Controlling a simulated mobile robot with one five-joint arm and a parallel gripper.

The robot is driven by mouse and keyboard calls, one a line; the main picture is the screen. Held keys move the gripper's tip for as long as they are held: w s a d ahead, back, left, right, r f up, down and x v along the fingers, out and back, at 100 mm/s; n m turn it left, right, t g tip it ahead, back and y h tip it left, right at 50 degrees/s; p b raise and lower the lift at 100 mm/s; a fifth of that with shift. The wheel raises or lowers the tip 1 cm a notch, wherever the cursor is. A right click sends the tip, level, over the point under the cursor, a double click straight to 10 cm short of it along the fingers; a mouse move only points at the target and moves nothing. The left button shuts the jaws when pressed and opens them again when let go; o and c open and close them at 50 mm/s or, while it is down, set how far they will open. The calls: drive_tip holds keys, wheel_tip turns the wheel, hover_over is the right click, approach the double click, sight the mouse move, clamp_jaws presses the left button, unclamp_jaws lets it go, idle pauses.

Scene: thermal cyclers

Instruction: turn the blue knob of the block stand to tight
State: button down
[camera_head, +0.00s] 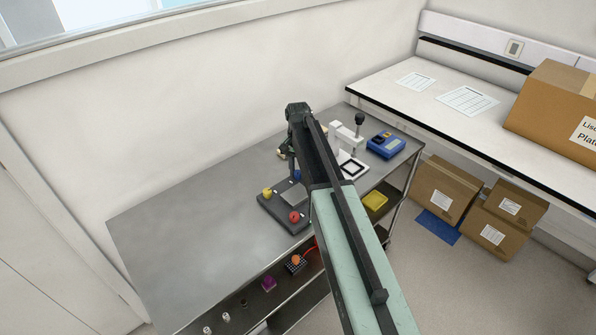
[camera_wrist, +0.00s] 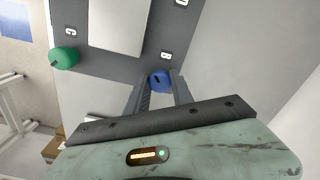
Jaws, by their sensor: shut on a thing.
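The block stand (camera_head: 273,209) is a dark grey base with a pale plate, on the steel table. Its yellow knob (camera_head: 267,192) and red knob (camera_head: 294,216) show in the head view. In the wrist view, the blue knob (camera_wrist: 160,76) has a dark mark on its face and sits beside a small "B" label. The green knob (camera_wrist: 64,57) is left of it, near a "C" label. My gripper (camera_wrist: 161,84) is shut on the blue knob, one finger on each side. In the head view my arm hides part of the stand.
A white device with a black knob (camera_head: 359,119) and a blue instrument (camera_head: 384,145) stand to the right on the table (camera_head: 185,215). The table's left part is clear. Small items lie on the shelf below. Cardboard boxes (camera_head: 443,190) stand under the right bench.

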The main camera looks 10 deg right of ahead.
sight(298, 172)
idle(0.3)
drive_tip(key=c, duration=1.1)
unclamp_jaws()
drive_tip(key=shift+r, duration=0.1)
wheel_tip(298, 172, up, 8)
drive_tip(key=p, duration=0.8)
drive_tip(key=shift+f, duration=0.25)
